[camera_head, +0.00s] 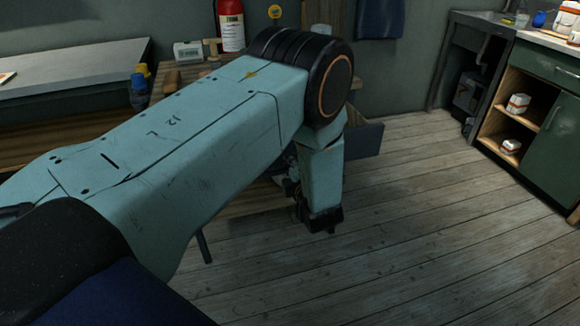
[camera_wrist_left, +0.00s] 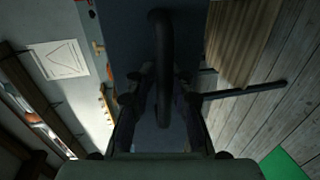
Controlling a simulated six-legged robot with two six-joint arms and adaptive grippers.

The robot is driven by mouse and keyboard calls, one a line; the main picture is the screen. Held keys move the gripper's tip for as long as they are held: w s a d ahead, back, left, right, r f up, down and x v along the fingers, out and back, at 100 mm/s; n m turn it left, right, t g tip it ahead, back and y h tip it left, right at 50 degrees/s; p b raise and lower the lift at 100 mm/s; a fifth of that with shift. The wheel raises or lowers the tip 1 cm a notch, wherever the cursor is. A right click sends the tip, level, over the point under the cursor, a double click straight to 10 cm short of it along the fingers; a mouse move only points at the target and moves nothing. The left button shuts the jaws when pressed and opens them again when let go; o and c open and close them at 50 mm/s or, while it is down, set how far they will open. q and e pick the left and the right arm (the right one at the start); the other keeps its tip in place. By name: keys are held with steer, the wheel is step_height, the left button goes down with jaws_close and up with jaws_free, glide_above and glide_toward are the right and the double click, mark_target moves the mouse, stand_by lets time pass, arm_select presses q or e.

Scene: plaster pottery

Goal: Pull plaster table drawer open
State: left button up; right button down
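A dark blue drawer front fills the upper middle of the left wrist view (camera_wrist_left: 190,30). A dark bar handle (camera_wrist_left: 160,60) stands out from it. My left gripper (camera_wrist_left: 160,105) has one dark finger on each side of the handle. It is too dark to tell whether the fingers press on it. In the head view my left forearm hangs down beyond the elbow, and my left gripper (camera_head: 312,210) is small, dark and mostly hidden. A dark grey-blue panel (camera_head: 365,140), likely the drawer front, shows right of the forearm. The wooden plaster table (camera_head: 172,78) is largely behind my arm. My right gripper is not visible.
A grey-topped bench (camera_head: 70,68) stands at the left. A red extinguisher (camera_head: 231,30) is at the back wall. A green cabinet (camera_head: 550,115) with open shelves stands at the right. The plank floor (camera_head: 430,220) between is clear. A dark rod (camera_wrist_left: 245,90) crosses the wrist view.

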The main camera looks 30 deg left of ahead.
arm_select(q)
steer(key=o, duration=0.3)
steer(key=shift+f, duration=0.1)
steer(key=shift+o, duration=0.2)
steer(key=shift+s, duration=0.1)
steer(key=v, duration=0.7)
steer(key=shift+d, duration=0.15)
steer(key=shift+s, duration=0.1)
